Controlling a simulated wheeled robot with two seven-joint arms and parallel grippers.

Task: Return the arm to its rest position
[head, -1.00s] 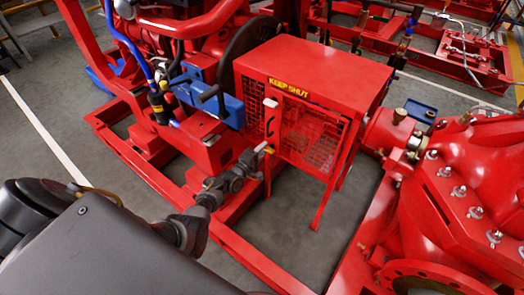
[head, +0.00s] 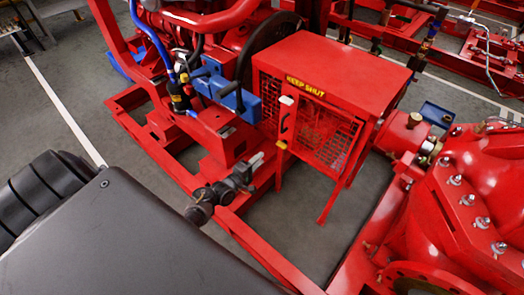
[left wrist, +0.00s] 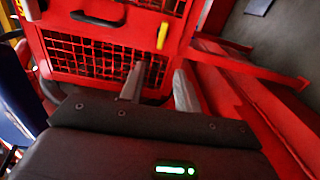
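My left gripper (head: 256,161) is in the middle of the head view, in front of the red guard box (head: 345,72) and apart from it. In the left wrist view its two grey fingers (left wrist: 159,88) stand apart with nothing between them. The guard box has a mesh door (head: 318,132) under a yellow KEEP SHUT label. The door looks shut and also shows in the left wrist view (left wrist: 105,60). A yellow latch piece (head: 281,150) hangs at the door's left side. My right gripper is not in view.
The red base frame (head: 262,250) runs below my left arm. A blue part with a black lever (head: 232,98) is left of the guard. A large red pump (head: 470,215) stands at the right. Grey floor (head: 290,215) shows between the frame rails.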

